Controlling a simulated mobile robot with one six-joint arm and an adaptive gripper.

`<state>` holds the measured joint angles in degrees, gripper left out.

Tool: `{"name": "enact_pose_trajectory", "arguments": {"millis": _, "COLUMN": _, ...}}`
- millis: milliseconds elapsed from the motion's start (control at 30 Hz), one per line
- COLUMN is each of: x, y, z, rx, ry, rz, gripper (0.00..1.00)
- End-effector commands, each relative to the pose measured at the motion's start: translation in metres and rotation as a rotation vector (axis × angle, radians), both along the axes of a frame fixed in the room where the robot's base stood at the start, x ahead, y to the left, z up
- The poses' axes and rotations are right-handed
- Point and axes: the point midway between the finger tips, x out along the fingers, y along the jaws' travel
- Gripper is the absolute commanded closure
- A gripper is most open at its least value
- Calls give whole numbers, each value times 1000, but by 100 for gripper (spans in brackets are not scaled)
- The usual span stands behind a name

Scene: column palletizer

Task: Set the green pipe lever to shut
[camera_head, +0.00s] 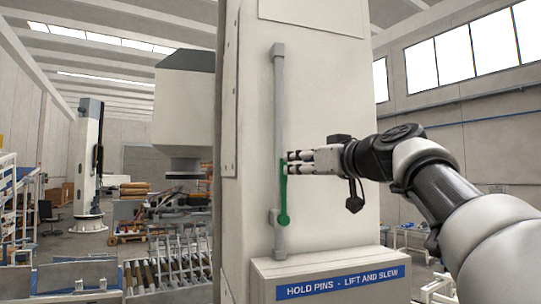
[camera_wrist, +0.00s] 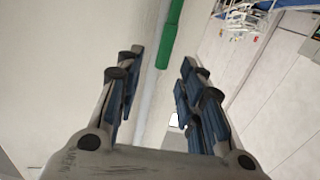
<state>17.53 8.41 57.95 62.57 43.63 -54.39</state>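The green lever (camera_head: 284,192) stands upright along the grey vertical pipe (camera_head: 279,110) on the front of the pale column. Its round lower end sits on the pipe near a bracket. My gripper (camera_head: 290,162) reaches in from the right, with its fingertips close beside the lever's upper part. In the wrist view, the green lever (camera_wrist: 170,35) shows beyond the gap between the fingers, beside the pipe (camera_wrist: 150,90). My gripper (camera_wrist: 162,62) is open there, its blue-padded fingers apart with nothing between them. I cannot tell whether a fingertip touches the lever.
A ledge with a blue sign (camera_head: 340,283) reading "HOLD PINS · LIFT AND SLEW" juts out below the pipe. The pale column (camera_head: 330,70) stands right behind the pipe. A roller conveyor (camera_head: 165,270) lies to the left. The column face above my gripper is clear.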

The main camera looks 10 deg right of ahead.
Motion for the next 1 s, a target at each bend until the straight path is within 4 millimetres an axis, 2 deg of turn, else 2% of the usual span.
{"name": "enact_pose_trajectory", "arguments": {"millis": 100, "x": 21, "y": 9, "z": 3, "rx": 1, "ry": 1, "rz": 4, "gripper": 64}}
{"name": "enact_pose_trajectory", "arguments": {"millis": 300, "x": 42, "y": 16, "z": 2, "rx": 0, "ry": -1, "rz": 1, "gripper": 64}}
{"name": "enact_pose_trajectory", "arguments": {"millis": 667, "x": 48, "y": 18, "z": 0, "rx": 0, "ry": -1, "rz": 0, "gripper": 64}}
{"name": "enact_pose_trajectory", "arguments": {"millis": 1000, "x": 47, "y": 18, "z": 1, "rx": 0, "ry": -1, "rz": 0, "gripper": 86}}
